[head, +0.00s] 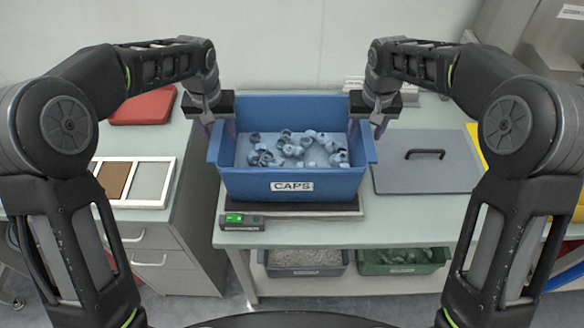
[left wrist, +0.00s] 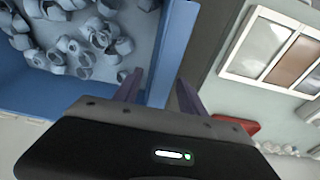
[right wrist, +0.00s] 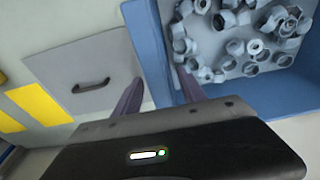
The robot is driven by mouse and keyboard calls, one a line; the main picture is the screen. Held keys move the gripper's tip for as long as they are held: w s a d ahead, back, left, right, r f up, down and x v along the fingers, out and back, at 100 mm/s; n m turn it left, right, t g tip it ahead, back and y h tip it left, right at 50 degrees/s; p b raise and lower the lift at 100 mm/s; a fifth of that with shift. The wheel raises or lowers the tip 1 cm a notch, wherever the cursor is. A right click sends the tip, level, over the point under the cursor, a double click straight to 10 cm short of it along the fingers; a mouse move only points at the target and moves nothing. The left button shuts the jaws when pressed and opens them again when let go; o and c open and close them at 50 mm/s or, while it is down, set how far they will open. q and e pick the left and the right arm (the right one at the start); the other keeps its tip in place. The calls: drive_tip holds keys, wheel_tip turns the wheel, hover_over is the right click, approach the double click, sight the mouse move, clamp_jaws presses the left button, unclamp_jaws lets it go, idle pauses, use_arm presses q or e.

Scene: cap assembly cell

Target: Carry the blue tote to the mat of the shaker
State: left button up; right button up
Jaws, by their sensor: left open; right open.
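The blue tote (head: 235,185), labelled CAPS and holding many pale blue-grey caps (head: 300,148), sits level on a low dark platform (head: 325,212) with a green display on the table. My left gripper (head: 219,126) is open at the tote's left wall, one finger on each side of it; the wall (left wrist: 168,50) shows between the fingers in the left wrist view. My right gripper (head: 367,126) is open at the right wall the same way; that wall (right wrist: 155,50) shows between the fingers in the right wrist view. I cannot identify the shaker or its mat.
A grey lid (head: 400,180) with a black handle lies right of the tote, with yellow pieces (head: 478,150) beyond. A framed panel tray (head: 150,188) and a red item (head: 143,107) lie on the left counter. A grey bin (head: 305,270) and green bin (head: 400,268) stand below.

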use_arm(q)
drive_tip(key=shift+r, duration=0.1)
wheel_tip(320, 180, up, 12)
drive_tip(key=s, duration=0.1)
drive_tip(key=shift+s, duration=0.4)
use_arm(e)
drive_tip(key=shift+r, duration=0.1)
wheel_tip(320, 180, up, 12)
drive_tip(key=s, duration=0.1)
drive_tip(key=shift+s, duration=0.4)
use_arm(q)
drive_tip(key=shift+s+f, duration=0.1)
drive_tip(key=shift+f, duration=0.15)
use_arm(e)
drive_tip(key=shift+s+f, duration=0.1)
drive_tip(key=shift+f, duration=0.15)
